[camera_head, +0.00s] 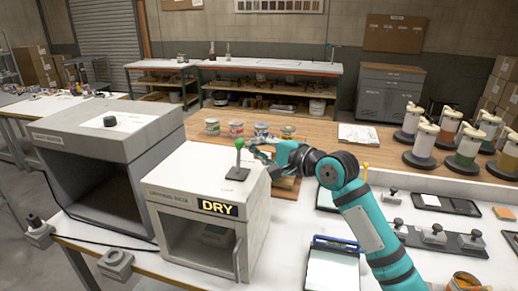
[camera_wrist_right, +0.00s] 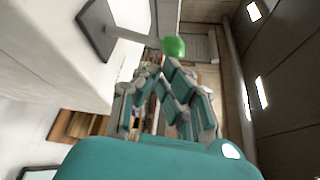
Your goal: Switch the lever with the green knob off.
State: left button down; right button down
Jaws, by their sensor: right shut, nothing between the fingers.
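The lever with the green knob (camera_head: 239,143) stands on a dark plate (camera_head: 238,174) on top of the white box marked DRY (camera_head: 200,175). Its stem looks close to upright in the head view. My right gripper (camera_head: 258,146) is shut and empty just right of the lever, near knob height. In the right wrist view the green knob (camera_wrist_right: 174,47) is just beyond the fingertips of the right gripper (camera_wrist_right: 160,70). Whether they touch is unclear. My left gripper is not in view.
A larger grey box (camera_head: 95,140) with a black knob on top stands to the left. Several paint tubs (camera_head: 236,127) stand behind the DRY box. Spool-like containers (camera_head: 420,145), trays (camera_head: 333,265) and small clamps occupy the right side of the table.

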aim_at(238, 144)
jog(key=s+n, duration=0.1)
jog(key=s+n+t+b, duration=0.1)
jog(key=shift+a+r+n+y, duration=0.1)
jog(key=shift+a+n+y, duration=0.2)
jog(key=shift+a+y, duration=0.1)
jog(key=n+b, duration=0.1)
jog(key=s+n+t+y+b, duration=0.1)
jog(key=s+n+b, duration=0.1)
jog(key=b, duration=0.1)
jog(key=shift+a+n+y, duration=0.25)
jog(key=shift+n+y, duration=0.05)
jog(key=shift+r, duration=0.1)
jog(key=shift+w+r, duration=0.1)
